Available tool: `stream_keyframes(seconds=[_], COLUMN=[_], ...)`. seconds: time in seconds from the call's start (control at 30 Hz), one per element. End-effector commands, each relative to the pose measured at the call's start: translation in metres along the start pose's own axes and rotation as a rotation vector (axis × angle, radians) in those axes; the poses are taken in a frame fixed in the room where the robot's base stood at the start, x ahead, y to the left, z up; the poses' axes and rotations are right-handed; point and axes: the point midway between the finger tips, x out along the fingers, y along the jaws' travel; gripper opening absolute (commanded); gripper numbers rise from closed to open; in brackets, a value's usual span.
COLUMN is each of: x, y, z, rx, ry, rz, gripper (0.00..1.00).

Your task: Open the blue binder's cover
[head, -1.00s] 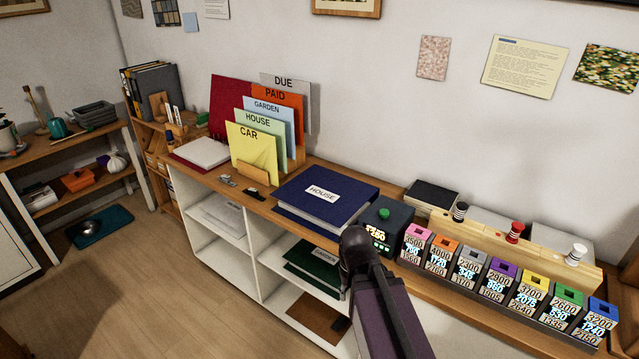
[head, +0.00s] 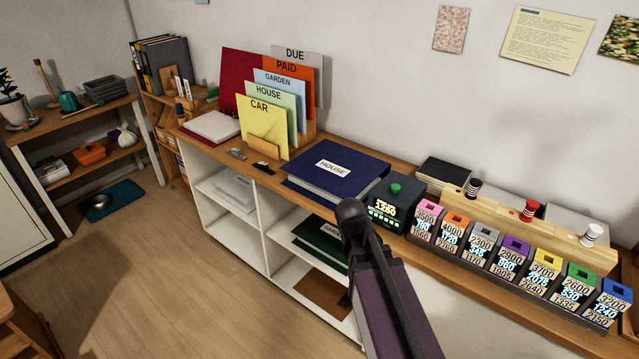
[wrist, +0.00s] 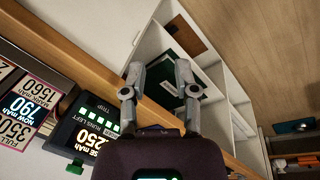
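The blue binder (head: 350,161) lies flat on the wooden counter top in the head view, with a white HOUSE label facing up. Its cover is closed, and pale page edges show along its front side. I cannot make out the binder in the wrist view. My gripper (wrist: 160,70) has its two grey fingers apart in the wrist view, with nothing between them. The fingers are over the counter's front edge, with the shelves below. In the head view my dark arm rises in front of the counter, right of the binder; its fingers cannot be made out there.
A black box (head: 388,207) with a green knob and lit display stands right of the binder; it also shows in the wrist view (wrist: 85,128). Several coloured battery blocks (head: 515,247) line the counter. Upright folders (head: 263,127) stand left. A green binder (head: 318,246) lies on a shelf below.

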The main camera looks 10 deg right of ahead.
Motion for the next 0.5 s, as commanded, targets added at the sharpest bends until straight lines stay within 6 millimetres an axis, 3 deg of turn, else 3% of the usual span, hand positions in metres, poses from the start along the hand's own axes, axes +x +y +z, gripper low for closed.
stream_keyframes(seconds=[0.03, 0.2, 0.5], x=[0.013, 0.029, 0.033], y=[-0.002, -0.003, -0.022], z=[-0.015, -0.059, -0.14], rx=[-0.018, -0.089, -0.23], ry=[0.015, 0.083, 0.23], rz=[0.05, 0.254, 0.616], gripper=[0.39, 0.39, 0.39])
